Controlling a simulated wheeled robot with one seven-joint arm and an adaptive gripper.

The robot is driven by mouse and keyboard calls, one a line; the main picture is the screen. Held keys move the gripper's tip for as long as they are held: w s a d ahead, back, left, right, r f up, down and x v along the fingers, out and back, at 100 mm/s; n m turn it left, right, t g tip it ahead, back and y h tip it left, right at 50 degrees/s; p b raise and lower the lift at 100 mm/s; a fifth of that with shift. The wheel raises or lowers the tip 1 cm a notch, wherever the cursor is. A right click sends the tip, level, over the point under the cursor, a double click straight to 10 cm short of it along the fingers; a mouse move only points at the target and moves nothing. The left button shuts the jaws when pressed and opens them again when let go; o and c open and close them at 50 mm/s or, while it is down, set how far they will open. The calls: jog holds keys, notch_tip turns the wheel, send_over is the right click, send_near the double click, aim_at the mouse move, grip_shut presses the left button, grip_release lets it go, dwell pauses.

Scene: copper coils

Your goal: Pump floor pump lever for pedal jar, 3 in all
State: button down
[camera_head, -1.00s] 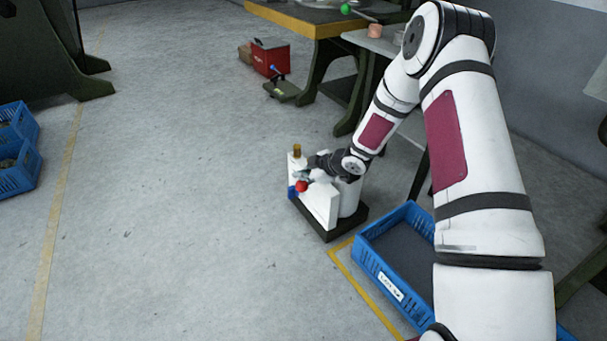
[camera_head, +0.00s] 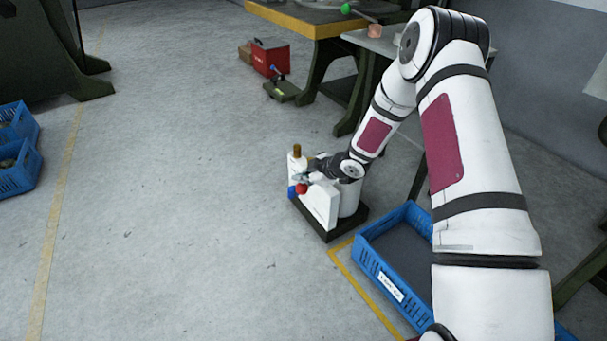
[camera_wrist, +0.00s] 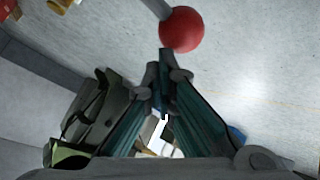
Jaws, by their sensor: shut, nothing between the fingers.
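A white floor pump (camera_head: 322,203) stands on a black base plate (camera_head: 327,229) on the concrete floor. A red ball knob (camera_head: 302,188) sits at its front left. In the wrist view the red ball (camera_wrist: 182,30) is on the end of a grey rod (camera_wrist: 157,8), just beyond my fingertips. My gripper (camera_wrist: 163,72) is shut and empty. In the head view my gripper (camera_head: 304,178) is low, right above the red ball. I cannot tell whether the fingertips touch it. A blue part (camera_head: 292,191) and a brown-topped post (camera_head: 297,151) show on the pump's left side.
A blue crate (camera_head: 372,271) stands right of the pump, close to its base, near a yellow floor line (camera_head: 352,284). Behind are a red box (camera_head: 270,57), a low green pedal-like unit (camera_head: 282,90) and a bench (camera_head: 300,22).

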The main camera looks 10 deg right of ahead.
jog(key=shift+s+a+f, duration=0.15)
jog(key=shift+a+f, duration=0.05)
jog(key=shift+f, duration=0.8)
dwell(1.2)
jog(key=shift+r, duration=0.1)
jog(key=shift+w+d+r+p, duration=0.1)
jog(key=shift+d+r+p, duration=0.1)
jog(key=shift+r+p, duration=0.9)
jog(key=shift+w+d+r+p, duration=0.1)
jog(key=shift+d+r+p, duration=0.05)
jog(key=shift+r+p, duration=0.95)
jog(key=shift+w+d+r+p, duration=0.1)
jog(key=shift+d+r+p, duration=0.1)
jog(key=shift+r+p, duration=0.9)
jog(key=shift+r, duration=0.3)
jog(key=r+p, duration=0.2)
jog(key=r, duration=0.1)
jog(key=r+p, duration=0.1)
jog(key=p, duration=0.1)
jog(key=shift+d+r, duration=0.3)
jog(key=shift+r, duration=0.1)
jog(key=shift+w, duration=0.1)
